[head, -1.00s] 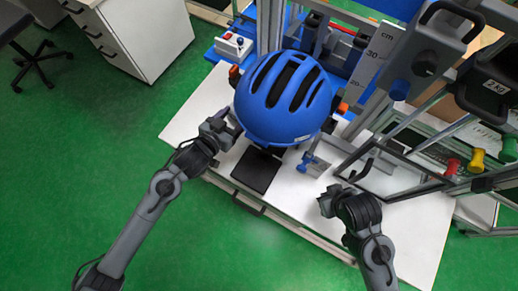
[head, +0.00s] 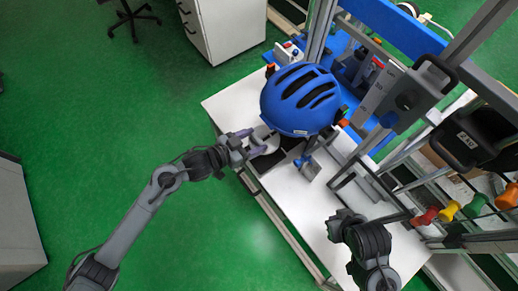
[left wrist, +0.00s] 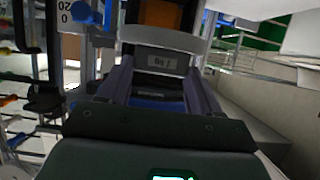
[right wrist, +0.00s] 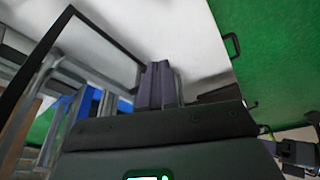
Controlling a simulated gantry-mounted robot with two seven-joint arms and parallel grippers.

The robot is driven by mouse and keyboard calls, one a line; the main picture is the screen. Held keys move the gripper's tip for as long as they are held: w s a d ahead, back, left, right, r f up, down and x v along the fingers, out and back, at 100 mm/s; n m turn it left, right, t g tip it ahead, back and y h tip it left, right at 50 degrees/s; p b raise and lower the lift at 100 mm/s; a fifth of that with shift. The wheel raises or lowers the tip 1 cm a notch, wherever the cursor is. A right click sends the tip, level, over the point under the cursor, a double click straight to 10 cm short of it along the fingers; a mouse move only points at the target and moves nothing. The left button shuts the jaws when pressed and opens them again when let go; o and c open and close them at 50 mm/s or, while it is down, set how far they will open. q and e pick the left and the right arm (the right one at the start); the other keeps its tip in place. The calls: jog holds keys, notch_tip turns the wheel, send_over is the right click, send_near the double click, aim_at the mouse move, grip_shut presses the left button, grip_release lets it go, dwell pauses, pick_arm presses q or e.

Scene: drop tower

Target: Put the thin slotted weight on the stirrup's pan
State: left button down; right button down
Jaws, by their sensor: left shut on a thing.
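My left gripper (head: 254,147) is shut on a grey slotted weight (head: 266,138), just left of and below the blue helmet. In the left wrist view the weight (left wrist: 160,62) sits between the fingers, its label upside down and seeming to read 1 kg. My right gripper (head: 338,224) is over the white table's front part, empty. Its fingers lie together in the right wrist view (right wrist: 158,85).
The blue helmet (head: 300,100) and the metal tower posts (head: 319,30) stand close behind the left gripper. A rack with coloured knobs (head: 447,211) is at the right. The white table (head: 291,195) is clear in front.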

aim_at(252, 148)
pick_arm(q)
notch_tip(252, 148, down, 4)
jog(key=shift+r+b, duration=0.15)
jog(key=shift+b, duration=0.3)
jog(key=shift+s+d+f, duration=0.1)
jog(key=shift+s+f, duration=0.05)
jog(key=shift+f, duration=0.65)
notch_tip(252, 148, down, 3)
jog(key=shift+r+b, duration=0.2)
jog(key=shift+b, duration=0.3)
jog(key=shift+f, duration=0.4)
jog(key=shift+f, duration=0.25)
jog(key=shift+c, duration=1)
grip_release()
jog(key=shift+f, duration=0.1)
